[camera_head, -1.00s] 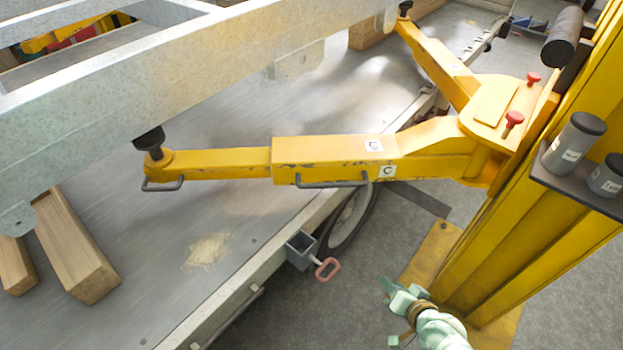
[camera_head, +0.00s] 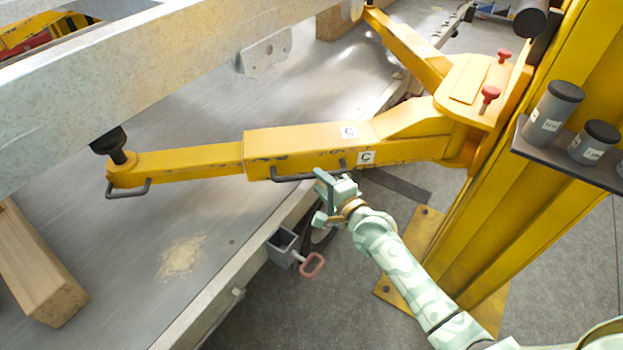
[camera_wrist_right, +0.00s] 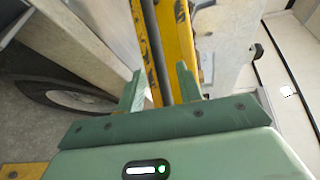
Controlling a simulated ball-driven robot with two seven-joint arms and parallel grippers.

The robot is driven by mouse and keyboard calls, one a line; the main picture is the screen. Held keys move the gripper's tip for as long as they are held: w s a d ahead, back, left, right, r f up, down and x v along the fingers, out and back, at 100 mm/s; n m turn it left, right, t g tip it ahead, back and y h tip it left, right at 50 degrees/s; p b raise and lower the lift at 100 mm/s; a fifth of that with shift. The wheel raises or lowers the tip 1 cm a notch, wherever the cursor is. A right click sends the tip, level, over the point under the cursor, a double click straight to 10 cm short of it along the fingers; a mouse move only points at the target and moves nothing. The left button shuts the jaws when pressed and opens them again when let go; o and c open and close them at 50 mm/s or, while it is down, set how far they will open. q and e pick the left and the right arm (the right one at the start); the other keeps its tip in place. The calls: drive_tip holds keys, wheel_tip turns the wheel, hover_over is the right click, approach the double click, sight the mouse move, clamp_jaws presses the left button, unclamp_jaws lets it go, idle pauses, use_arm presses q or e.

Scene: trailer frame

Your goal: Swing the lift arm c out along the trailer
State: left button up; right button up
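Lift arm c (camera_head: 205,163) is a yellow arm with "C" labels. It reaches left from the yellow post (camera_head: 545,190) over the trailer deck (camera_head: 215,215), and its black-topped pad (camera_head: 110,145) is close under the pale trailer frame (camera_head: 180,75). A dark bar handle (camera_head: 290,178) runs along its near side. My right gripper (camera_head: 322,200) is beside the right end of this handle, fingers apart. In the right wrist view my right gripper (camera_wrist_right: 158,90) is open, with the yellow arm and dark bar ahead between its fingertips; contact cannot be told. My left gripper is not in view.
A second yellow arm (camera_head: 405,45) reaches up and left from the post. Red knobs (camera_head: 489,95) stand on the bracket. A shelf (camera_head: 570,160) on the post holds dark-capped canisters. A wooden beam (camera_head: 40,270) lies on the deck. A red handle (camera_head: 312,265) sticks out from the trailer's edge.

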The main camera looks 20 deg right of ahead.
sight(313, 176)
drive_tip(key=b+x, duration=0.1)
drive_tip(key=x, duration=0.3)
drive_tip(key=shift+w, duration=0.15)
